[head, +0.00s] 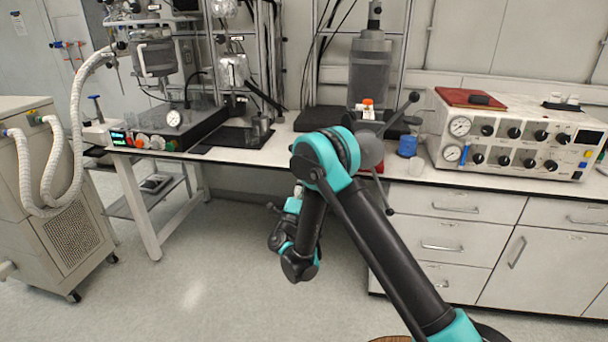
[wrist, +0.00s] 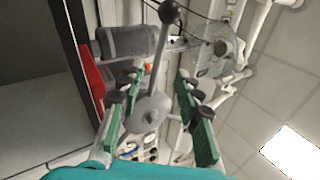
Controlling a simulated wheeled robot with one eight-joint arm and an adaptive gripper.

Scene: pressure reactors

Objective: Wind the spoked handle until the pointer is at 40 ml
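The spoked handle has a grey hub (head: 370,150) and thin spokes ending in dark ball knobs, and stands at the bench front below a grey cylinder (head: 370,72). My arm covers part of it in the head view. In the wrist view the hub (wrist: 150,112) shows with one spoke running up to a ball knob. My gripper (wrist: 158,80) is open, its green-padded fingers apart on either side of that spoke in the picture. I cannot tell whether a finger touches it. No pointer or ml scale is readable in either view.
A blue-lidded jar (head: 407,146) and a control box (head: 515,135) with gauges stand right of the handle. Drawers (head: 450,240) lie below. Glassware and a hose (head: 78,110) are at the left. The floor (head: 200,290) in front is clear.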

